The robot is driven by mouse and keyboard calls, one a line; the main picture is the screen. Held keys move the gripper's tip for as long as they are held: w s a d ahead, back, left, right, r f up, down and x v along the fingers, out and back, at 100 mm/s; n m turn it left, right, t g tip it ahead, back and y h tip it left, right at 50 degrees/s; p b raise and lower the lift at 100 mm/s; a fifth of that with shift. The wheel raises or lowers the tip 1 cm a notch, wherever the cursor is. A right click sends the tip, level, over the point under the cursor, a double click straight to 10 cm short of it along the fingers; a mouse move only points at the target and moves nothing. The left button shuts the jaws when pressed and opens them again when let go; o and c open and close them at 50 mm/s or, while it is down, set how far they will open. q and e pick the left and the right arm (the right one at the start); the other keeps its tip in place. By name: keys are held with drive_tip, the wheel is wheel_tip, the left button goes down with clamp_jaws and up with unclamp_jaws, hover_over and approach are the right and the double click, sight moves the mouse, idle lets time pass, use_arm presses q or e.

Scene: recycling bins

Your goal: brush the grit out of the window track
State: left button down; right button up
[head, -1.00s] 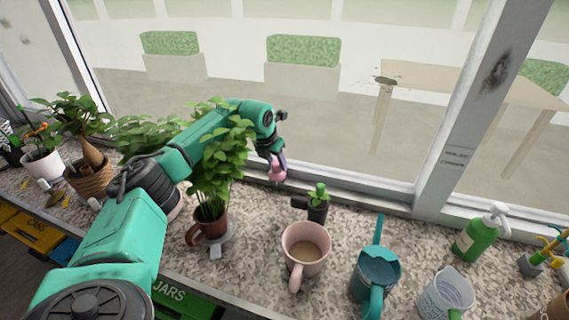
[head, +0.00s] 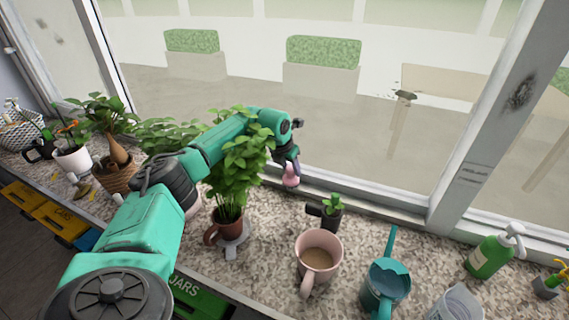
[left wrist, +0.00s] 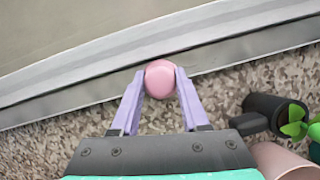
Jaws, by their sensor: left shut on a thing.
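My left gripper (head: 288,168) is shut on a pink, rounded object (head: 291,179), at the window's lower frame. In the left wrist view the purple fingers (left wrist: 159,95) close on both sides of the pink thing (left wrist: 160,78), whose far edge overlaps the grey window track (left wrist: 215,58). Its underside is hidden, so I cannot tell whether bristles touch the track. The track (head: 375,199) runs along the bottom of the window in the head view. A thin dark line runs along it; separate grit is too small to make out. My right gripper is not in view.
A leafy potted plant (head: 232,180) stands right beside my left arm. A small dark pot with a seedling (head: 332,212), a pink mug (head: 318,258), a teal watering can (head: 387,281) and a green pump bottle (head: 494,252) stand to the right on the speckled counter (head: 270,262).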

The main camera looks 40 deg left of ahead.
use_arm(q)
drive_tip(key=shift+w+d+p, duration=0.15)
drive_tip(key=shift+d+p, duration=0.1)
drive_tip(key=shift+d, duration=0.4)
drive_tip(key=shift+w+d+p, duration=0.15)
drive_tip(key=shift+d+p, duration=0.05)
drive_tip(key=shift+d, duration=0.45)
drive_tip(key=shift+w+d+f, duration=0.1)
drive_tip(key=shift+d+f, duration=0.05)
drive_tip(key=shift+d, duration=0.3)
drive_tip(key=shift+w+d+p, duration=0.25)
drive_tip(key=shift+d+p, duration=0.25)
drive_tip(key=shift+d, duration=0.6)
drive_tip(key=shift+w+d, duration=0.15)
drive_tip(key=shift+d, duration=0.25)
drive_tip(key=shift+w+d+p, duration=0.15)
drive_tip(key=shift+d, duration=0.4)
drive_tip(key=shift+w+d+p, duration=0.15)
drive_tip(key=shift+d, duration=0.4)
drive_tip(key=shift+w+d, duration=0.2)
drive_tip(key=shift+d, duration=0.15)
drive_tip(key=shift+r, duration=0.2)
wheel_tip(320, 180, up, 6)
drive_tip(key=p, duration=0.4)
